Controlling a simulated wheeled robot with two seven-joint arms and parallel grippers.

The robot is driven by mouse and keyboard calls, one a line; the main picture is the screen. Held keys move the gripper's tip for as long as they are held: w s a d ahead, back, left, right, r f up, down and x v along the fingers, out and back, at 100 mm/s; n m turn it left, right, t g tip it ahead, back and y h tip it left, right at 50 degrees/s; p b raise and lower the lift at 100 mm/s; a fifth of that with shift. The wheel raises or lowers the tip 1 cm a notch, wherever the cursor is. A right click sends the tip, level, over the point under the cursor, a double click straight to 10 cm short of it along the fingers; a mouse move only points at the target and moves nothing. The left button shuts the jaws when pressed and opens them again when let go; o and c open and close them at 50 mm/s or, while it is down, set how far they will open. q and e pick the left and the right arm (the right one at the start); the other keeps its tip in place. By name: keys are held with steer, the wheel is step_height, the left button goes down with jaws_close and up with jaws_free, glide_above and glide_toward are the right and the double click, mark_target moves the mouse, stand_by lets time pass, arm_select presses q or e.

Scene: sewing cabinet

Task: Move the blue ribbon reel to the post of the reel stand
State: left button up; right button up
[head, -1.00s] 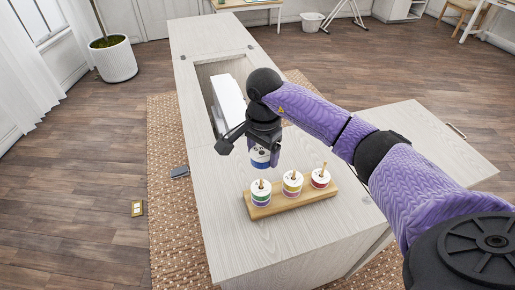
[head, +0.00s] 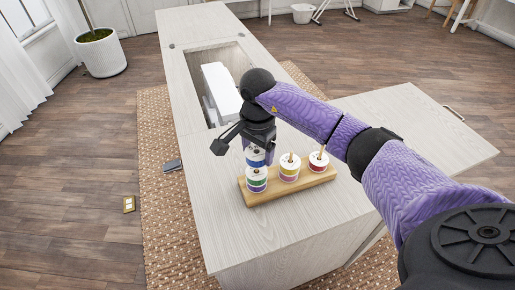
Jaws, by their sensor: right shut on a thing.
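The blue ribbon reel (head: 255,157), white with a blue band, is in my right gripper (head: 257,146), which is shut on it and points down. The reel stand (head: 309,187) is a wooden bar on the cabinet top with three posts bearing reels. The held reel is directly over the left post's stack (head: 257,180), which shows green and purple bands. The reel looks very close to that stack; I cannot tell whether they touch. The left post's tip is hidden. My left gripper is not in view.
The middle post bears a stack with yellow and purple bands (head: 289,170), and the right post a red-banded reel (head: 318,162); both post tips stick up. Behind is a cabinet opening with a white sewing machine (head: 221,88). The cabinet top (head: 240,230) in front is clear.

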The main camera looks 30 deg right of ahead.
steer(key=shift+f, duration=0.1)
steer(key=shift+f+b, duration=1.15)
steer(key=shift+f, duration=0.35)
steer(key=o, duration=1.1)
steer(key=shift+r, duration=0.45)
step_height(320, 180, up, 7)
steer(key=p, duration=0.6)
steer(key=shift+d+r+p, duration=0.1)
steer(key=shift+r+p, duration=0.1)
steer(key=shift+p, duration=0.1)
